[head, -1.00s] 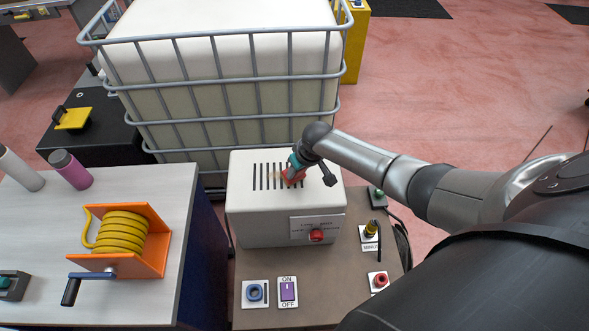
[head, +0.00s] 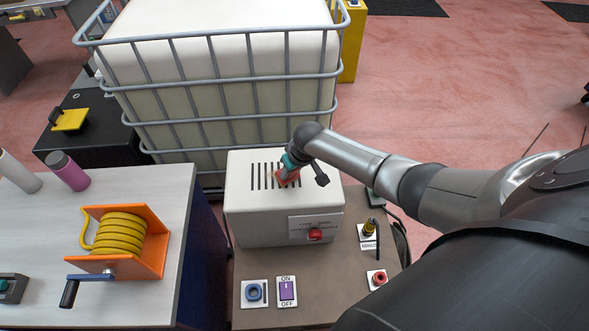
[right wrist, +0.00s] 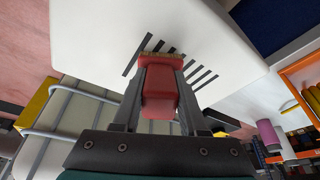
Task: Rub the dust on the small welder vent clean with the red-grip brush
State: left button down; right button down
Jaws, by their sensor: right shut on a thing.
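The small welder (head: 270,225) is a white box with black vent slots (head: 262,177) in its top, a red knob and a label on its front. My right gripper (head: 287,174) is over the vent, shut on the red-grip brush (head: 281,179). In the right wrist view the brush's red grip (right wrist: 160,92) sits between the fingers, and its bristles (right wrist: 161,55) are at the slots, seemingly touching them. No dust can be made out clearly; the brush and gripper hide part of the vent. My left gripper is not in view.
A white caged tank (head: 225,90) stands right behind the welder. The brown bench (head: 325,280) bears a purple ON/OFF switch (head: 287,290) and sockets. A table at left holds an orange reel (head: 124,240) with yellow hose and a pink bottle (head: 66,170).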

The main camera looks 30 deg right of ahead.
jog(key=shift+d, duration=0.1)
jog(key=shift+s+d, duration=0.3)
jog(key=shift+d, duration=0.45)
jog(key=shift+a, duration=0.15)
jog(key=shift+w+a, duration=0.35)
jog(key=shift+a, duration=0.3)
jog(key=shift+d, duration=0.1)
jog(key=shift+s+d, duration=0.35)
jog(key=shift+d, duration=0.35)
jog(key=shift+a, duration=0.1)
